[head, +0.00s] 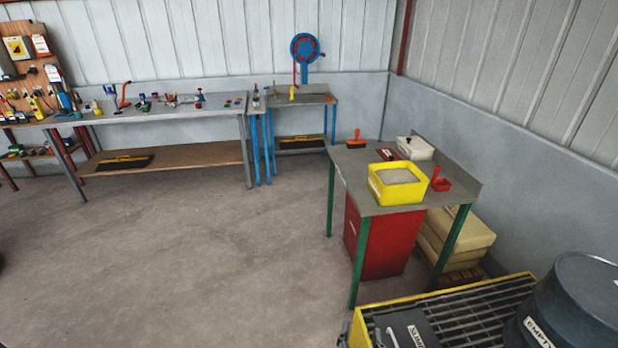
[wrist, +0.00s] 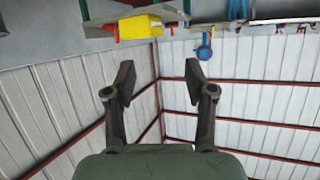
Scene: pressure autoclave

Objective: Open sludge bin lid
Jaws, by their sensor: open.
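The sludge bin lid (head: 406,329) is dark grey and shows only in part at the bottom edge of the head view. The wrist view is upside down and faces the wall corner. The lid is not in that view, and my gripper is not in the head view.
The bin stands on a yellow-edged grated pallet (head: 465,308). A dark drum (head: 570,300) labelled "EMPTY" in part stands right of it. A green-legged table (head: 372,196) with a yellow tub (head: 397,190) is behind. The concrete floor (head: 200,240) at left is clear.

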